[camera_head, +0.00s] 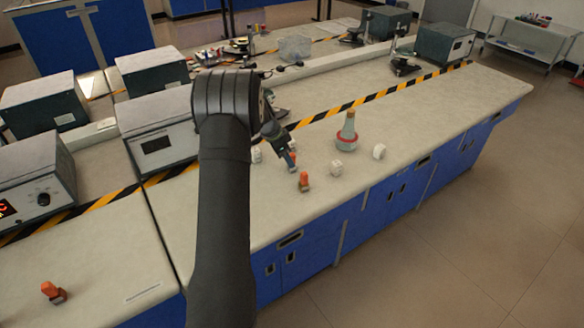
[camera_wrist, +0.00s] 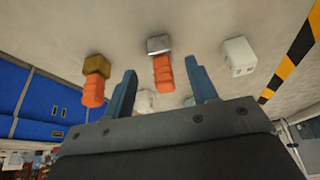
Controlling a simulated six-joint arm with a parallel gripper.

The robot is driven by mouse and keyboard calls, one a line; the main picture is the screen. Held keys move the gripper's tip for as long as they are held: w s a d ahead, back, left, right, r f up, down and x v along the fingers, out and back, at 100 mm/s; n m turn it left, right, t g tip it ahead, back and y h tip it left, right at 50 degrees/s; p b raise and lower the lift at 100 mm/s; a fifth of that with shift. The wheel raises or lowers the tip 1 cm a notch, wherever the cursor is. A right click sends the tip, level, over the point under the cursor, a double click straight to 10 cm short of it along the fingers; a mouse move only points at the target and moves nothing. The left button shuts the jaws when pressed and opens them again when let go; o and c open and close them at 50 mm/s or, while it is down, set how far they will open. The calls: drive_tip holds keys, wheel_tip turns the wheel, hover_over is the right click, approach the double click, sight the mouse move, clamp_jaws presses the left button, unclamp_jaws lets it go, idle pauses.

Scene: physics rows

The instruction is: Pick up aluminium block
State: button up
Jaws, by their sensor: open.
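The aluminium block is a silver-grey cube (camera_wrist: 159,44) with an orange grip, in the wrist view. It sits on the pale bench between my gripper's two blue fingers, which are apart with a gap on each side. My gripper (camera_wrist: 163,68) is open and empty. In the head view my gripper (camera_head: 285,146) is low over the bench, just above an orange-gripped block (camera_head: 292,160) that it partly hides. A brass-coloured block (camera_wrist: 97,65) with an orange grip lies outside the left finger. It appears nearer the bench front in the head view (camera_head: 304,181).
White blocks stand close by, one to the right (camera_wrist: 238,57), others (camera_head: 336,167) (camera_head: 378,151) towards the front edge. A conical vessel with a red ring (camera_head: 346,140) stands behind them. Another orange-gripped block (camera_head: 53,291) lies far left. Grey instruments (camera_head: 158,130) line the left.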

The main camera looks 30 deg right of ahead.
drive_tip(key=x, duration=0.5)
drive_tip(key=shift+d, duration=0.2)
drive_tip(key=c, duration=1.1)
drive_tip(key=shift+r, duration=0.15)
